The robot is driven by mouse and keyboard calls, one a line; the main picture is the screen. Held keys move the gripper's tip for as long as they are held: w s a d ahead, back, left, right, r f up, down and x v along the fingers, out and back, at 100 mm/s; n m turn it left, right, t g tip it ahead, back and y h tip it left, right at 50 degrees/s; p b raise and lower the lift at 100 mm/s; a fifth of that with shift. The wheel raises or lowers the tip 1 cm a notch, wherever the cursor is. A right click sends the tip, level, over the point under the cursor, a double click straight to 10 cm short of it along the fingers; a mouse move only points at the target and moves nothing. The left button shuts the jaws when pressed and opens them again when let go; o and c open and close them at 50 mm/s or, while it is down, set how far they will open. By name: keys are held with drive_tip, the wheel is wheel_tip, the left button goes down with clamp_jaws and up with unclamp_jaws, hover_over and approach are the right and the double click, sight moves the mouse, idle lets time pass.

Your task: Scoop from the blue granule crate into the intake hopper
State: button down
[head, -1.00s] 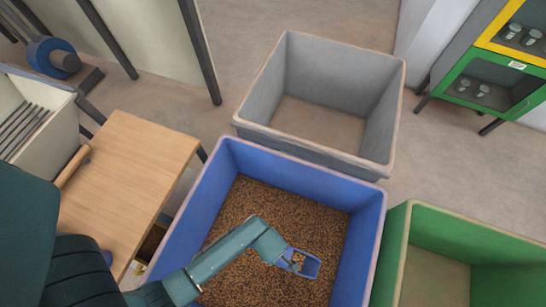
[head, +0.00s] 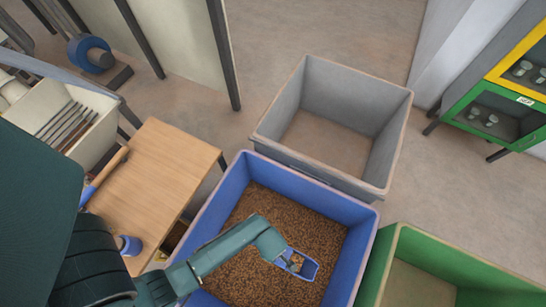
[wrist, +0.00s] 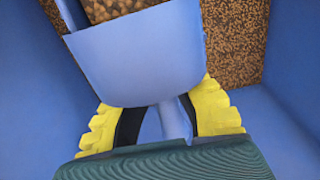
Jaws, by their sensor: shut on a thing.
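The blue granule crate (head: 228,188) stands at the lower middle of the head view, with brown granules spread over its inside. My gripper (wrist: 165,122) is shut on the handle of a blue scoop (wrist: 140,60). In the head view the scoop (head: 306,268) is inside the crate's outline, near its right side, with some granules in it. Granules also show in the scoop at the top of the wrist view. Whether the scoop touches the granule bed is unclear. A cream bin (head: 103,132) with dark slanted bars, seemingly the intake hopper, stands at the left.
A wooden table (head: 165,165) stands between bin and crate, with a wooden-handled tool (head: 108,170) and a small blue object (head: 129,245) on it. An empty grey crate (head: 400,115) adjoins behind; a green crate (head: 455,262) is at the right. Open floor lies behind.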

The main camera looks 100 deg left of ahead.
wheel_tip(320, 180, up, 15)
drive_tip(key=s+p, duration=0.1)
drive_tip(key=p, duration=1.4)
drive_tip(key=shift+s+a, duration=0.25)
drive_tip(key=shift+s, duration=0.05)
